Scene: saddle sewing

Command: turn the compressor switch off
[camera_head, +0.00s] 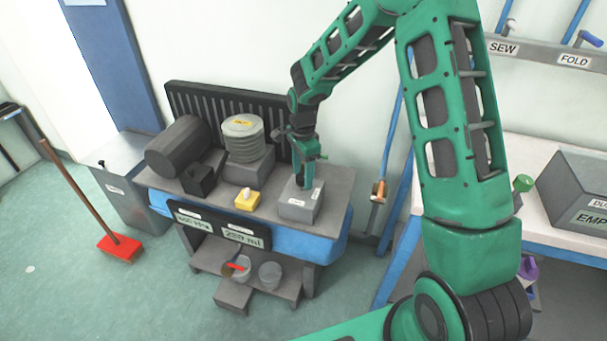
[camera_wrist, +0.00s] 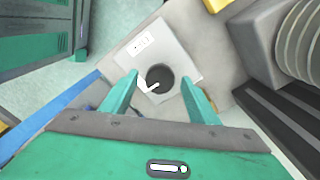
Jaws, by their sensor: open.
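A light grey box (camera_head: 300,203) with a small white label stands on the right end of the bench. In the wrist view, the box (camera_wrist: 172,50) has a dark round dial (camera_wrist: 159,79) on top with a small white lever (camera_wrist: 153,87), which I take to be the switch. My gripper (camera_wrist: 158,84) is open, with one green finger on each side of the dial. It points down at the box top in the head view (camera_head: 305,184). I cannot tell whether the fingers touch anything. The label text is too small to read.
A yellow box (camera_head: 247,201) with a white knob sits left of the grey box. A ribbed cylinder (camera_head: 243,140) and a dark tank (camera_head: 180,146) stand behind on the bench. Beakers (camera_head: 270,275) stand on a low shelf. A white worktable (camera_head: 525,165) is at right.

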